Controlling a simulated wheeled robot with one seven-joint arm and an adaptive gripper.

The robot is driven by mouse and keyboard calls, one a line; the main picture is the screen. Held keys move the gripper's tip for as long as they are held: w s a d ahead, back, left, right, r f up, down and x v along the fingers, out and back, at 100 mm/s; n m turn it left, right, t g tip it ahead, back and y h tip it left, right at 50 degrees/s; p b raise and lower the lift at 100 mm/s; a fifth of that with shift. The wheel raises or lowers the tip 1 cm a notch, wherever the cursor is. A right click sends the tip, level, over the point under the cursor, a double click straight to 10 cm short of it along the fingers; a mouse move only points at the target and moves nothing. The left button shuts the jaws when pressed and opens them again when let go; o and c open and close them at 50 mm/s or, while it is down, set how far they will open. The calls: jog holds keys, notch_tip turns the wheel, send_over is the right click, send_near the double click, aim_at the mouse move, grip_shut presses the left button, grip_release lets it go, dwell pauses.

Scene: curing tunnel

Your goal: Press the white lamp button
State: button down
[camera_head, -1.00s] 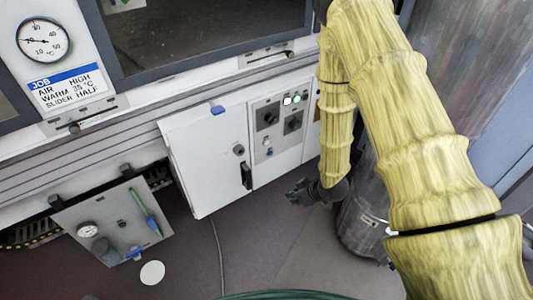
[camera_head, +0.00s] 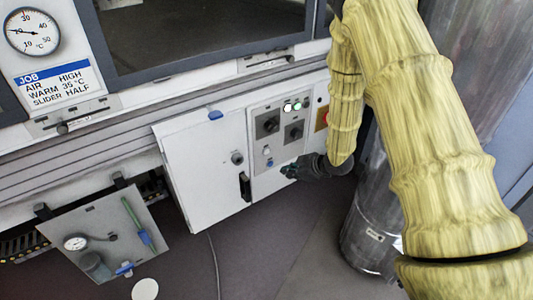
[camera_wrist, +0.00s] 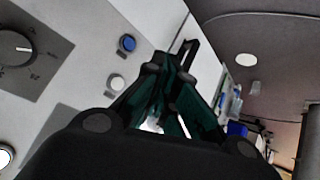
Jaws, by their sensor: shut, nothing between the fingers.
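The small white button (camera_head: 266,150) is on the white control panel, just above a blue button (camera_head: 269,162). In the wrist view the white button (camera_wrist: 117,82) is left of my fingers, with the blue button (camera_wrist: 127,43) above it. My gripper (camera_head: 289,171) is in front of the panel's lower part, right of and below the white button in the head view. In the wrist view my gripper (camera_wrist: 172,68) has its green fingers together and empty. I see no contact with the white button, but the exact gap to the panel is unclear.
A cabinet door (camera_head: 203,165) with a black handle (camera_head: 245,187) is to the left. A metal cylinder (camera_head: 371,235) stands right.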

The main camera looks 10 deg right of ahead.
jog(key=w+a, duration=0.3)
jog(key=w, duration=0.4)
jog(key=shift+w, duration=0.4)
jog(key=shift+w+a+p, duration=0.25)
jog(key=shift+w+p, duration=0.4)
jog(key=shift+w, duration=0.15)
dwell(2.3)
jog(key=shift+s, duration=0.15)
jog(key=shift+s+d+p, duration=0.3)
jog(key=shift+s+p, duration=0.05)
jog(key=shift+s, duration=0.25)
jog(key=shift+s+d+p, duration=0.2)
jog(key=shift+s+d, duration=0.1)
jog(key=shift+s, duration=0.5)
jog(key=shift+s+d+p, duration=0.2)
jog(key=shift+s+d, duration=0.05)
jog(key=shift+s, duration=0.5)
jog(key=shift+s+d+p, duration=0.2)
jog(key=shift+s+d, duration=0.1)
jog(key=shift+s, duration=0.5)
jog(key=shift+s, duration=0.1)
